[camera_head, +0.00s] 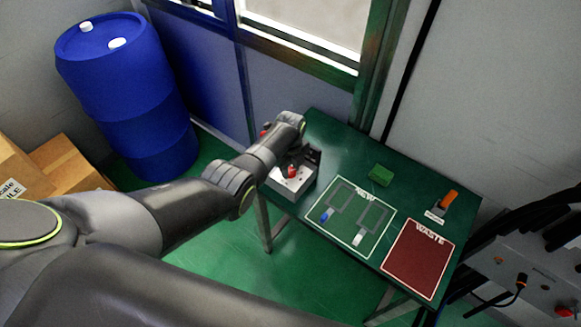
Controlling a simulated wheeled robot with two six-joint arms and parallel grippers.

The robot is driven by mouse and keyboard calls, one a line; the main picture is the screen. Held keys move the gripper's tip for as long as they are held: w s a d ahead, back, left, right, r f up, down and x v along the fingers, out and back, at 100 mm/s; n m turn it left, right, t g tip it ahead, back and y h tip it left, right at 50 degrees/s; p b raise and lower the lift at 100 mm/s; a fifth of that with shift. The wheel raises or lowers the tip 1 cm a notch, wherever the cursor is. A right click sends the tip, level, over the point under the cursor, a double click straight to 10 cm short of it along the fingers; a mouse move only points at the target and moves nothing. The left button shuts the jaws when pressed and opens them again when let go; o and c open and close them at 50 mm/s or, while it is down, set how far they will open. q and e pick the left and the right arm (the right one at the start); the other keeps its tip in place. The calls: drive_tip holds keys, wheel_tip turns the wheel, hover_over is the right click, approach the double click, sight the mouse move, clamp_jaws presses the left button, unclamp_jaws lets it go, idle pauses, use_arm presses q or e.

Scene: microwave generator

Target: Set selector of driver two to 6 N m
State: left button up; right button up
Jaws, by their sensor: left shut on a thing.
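My left gripper (296,160) is at the far left corner of the green table, over a small light-grey unit (290,185). A small red part (291,172) shows at the gripper, just above the unit's top. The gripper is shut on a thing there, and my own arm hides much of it. The thing looks like this red part, but the hold is too small to see well. I cannot make out a selector, its scale or a driver number. My right gripper is not in view.
The table (330,150) also bears a green "NEW" mat (385,245) with blue and white pieces, a dark-red "WASTE" mat (418,262), a green block (380,175) and an orange-and-black item (447,200). A blue barrel (130,95) and cardboard boxes (65,165) stand left.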

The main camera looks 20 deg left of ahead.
sight(291, 170)
use_arm(q)
drive_tip(key=shift+r+m, duration=0.1)
drive_tip(key=shift+m, duration=0.5)
drive_tip(key=o, duration=1)
wheel_tip(291, 170, up, 17)
drive_tip(key=shift+r+b, duration=0.15)
drive_tip(key=shift+b, duration=0.95)
